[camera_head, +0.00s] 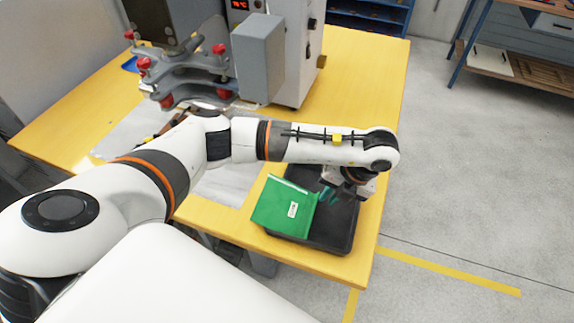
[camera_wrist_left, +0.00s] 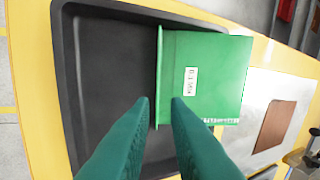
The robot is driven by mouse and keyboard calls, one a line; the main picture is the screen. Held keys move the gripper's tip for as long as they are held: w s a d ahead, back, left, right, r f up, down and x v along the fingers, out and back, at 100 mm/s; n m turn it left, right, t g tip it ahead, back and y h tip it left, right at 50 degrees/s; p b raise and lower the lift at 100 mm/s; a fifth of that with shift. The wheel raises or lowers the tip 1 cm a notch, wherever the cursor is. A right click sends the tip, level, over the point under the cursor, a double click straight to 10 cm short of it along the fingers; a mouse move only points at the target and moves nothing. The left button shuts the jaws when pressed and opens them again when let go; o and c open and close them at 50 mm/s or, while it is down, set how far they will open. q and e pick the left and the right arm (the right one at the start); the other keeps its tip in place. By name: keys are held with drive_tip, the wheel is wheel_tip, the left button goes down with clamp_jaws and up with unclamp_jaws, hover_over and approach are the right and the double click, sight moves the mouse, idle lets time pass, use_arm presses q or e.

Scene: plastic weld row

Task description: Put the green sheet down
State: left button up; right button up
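The green sheet (camera_head: 277,206) has a white label and lies over the left part of a black tray (camera_head: 340,232), reaching across the tray's left rim. In the left wrist view the sheet (camera_wrist_left: 218,75) covers the right side of the tray (camera_wrist_left: 95,90). My left gripper (camera_head: 326,194) is at the sheet's right edge, above the tray. In the left wrist view its two teal fingertips (camera_wrist_left: 160,101) are apart, one on each side of the sheet's near edge, with a gap showing between them. Whether the sheet lies fully flat is unclear. My right gripper is out of view.
The tray stands at the front right corner of a yellow table (camera_head: 365,90). A grey machine (camera_head: 260,55) with red-knobbed clamps stands behind. A pale sheet (camera_head: 226,186) lies left of the tray. The floor right of the table is clear.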

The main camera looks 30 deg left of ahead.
sight(309, 216)
use_arm(q)
drive_tip(key=x, duration=0.3)
drive_tip(key=shift+a+f, duration=0.1)
drive_tip(key=shift+f, duration=0.15)
drive_tip(key=shift+s+a+f+p, duration=0.2)
drive_tip(key=shift+f+p, duration=0.3)
drive_tip(key=shift+f, duration=0.05)
drive_tip(key=p+x, duration=0.1)
drive_tip(key=x, duration=0.3)
drive_tip(key=shift+s+f, duration=0.1)
drive_tip(key=shift+s, duration=0.05)
drive_tip(key=shift+f, duration=0.1)
drive_tip(key=shift+c, duration=0.5)
clamp_jaws()
